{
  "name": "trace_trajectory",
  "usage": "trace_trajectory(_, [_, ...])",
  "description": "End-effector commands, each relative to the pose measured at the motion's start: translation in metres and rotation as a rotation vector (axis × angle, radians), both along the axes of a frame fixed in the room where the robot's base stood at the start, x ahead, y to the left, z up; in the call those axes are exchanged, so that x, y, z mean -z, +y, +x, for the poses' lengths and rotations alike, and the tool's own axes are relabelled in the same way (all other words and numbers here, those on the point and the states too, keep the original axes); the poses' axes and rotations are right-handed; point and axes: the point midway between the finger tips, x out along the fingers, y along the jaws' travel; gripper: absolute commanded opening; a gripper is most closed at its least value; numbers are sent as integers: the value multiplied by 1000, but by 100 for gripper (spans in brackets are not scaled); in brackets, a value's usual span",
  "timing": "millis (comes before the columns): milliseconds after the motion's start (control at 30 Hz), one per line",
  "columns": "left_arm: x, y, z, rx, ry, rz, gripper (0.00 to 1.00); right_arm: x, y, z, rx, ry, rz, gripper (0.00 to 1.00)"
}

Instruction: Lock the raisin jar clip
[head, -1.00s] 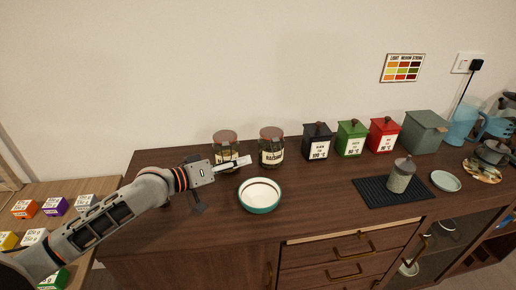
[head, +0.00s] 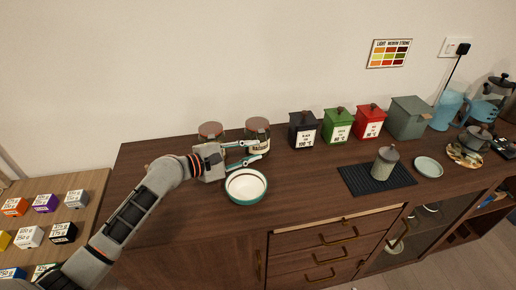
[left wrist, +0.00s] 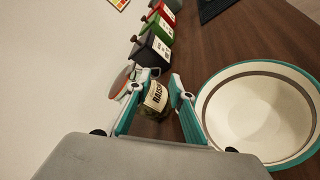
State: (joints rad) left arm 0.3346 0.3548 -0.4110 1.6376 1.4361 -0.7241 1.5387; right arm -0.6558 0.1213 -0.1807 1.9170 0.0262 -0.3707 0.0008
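The raisin jar (head: 257,127) is a glass jar with a reddish-brown lid and a pale label, standing at the back of the wooden counter near the wall. I see no firm grip on the jar. The clip is too small and partly hidden to tell its state. My right gripper is not in view.
A similar jar (head: 210,130) stands left of it, partly behind my gripper. A white bowl with a teal outside (head: 246,199) sits just in front, close to my fingers. Black (head: 303,131), green (head: 338,124) and red (head: 370,121) canisters stand to the right.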

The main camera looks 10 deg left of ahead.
Motion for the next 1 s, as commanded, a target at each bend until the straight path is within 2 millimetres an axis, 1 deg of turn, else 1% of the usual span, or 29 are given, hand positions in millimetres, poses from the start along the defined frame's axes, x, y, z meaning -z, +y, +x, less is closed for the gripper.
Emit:
trace_trajectory(33, [1, -7, 5, 1, 0, -2, 22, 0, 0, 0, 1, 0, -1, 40])
trace_trajectory(200, [6, -18, 16, 0, -1, 1, 22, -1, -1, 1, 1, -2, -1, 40])
trace_trajectory(567, [7, -22, 19, 0, -1, 3, 22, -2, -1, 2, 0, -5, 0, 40])
trace_trajectory(600, [7, -22, 19, 0, -1, 3, 12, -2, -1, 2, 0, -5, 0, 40])
trace_trajectory(633, [7, -22, 19, 0, -1, 3, 4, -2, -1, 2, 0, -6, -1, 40])
trace_trajectory(667, [7, -22, 19, 0, -1, 3, 0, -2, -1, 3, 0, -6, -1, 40])
trace_trajectory(867, [7, -22, 19, 0, -4, 4, 0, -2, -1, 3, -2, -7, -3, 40])
trace_trajectory(1000, [12, -21, 20, 0, -53, 22, 0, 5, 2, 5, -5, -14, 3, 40])
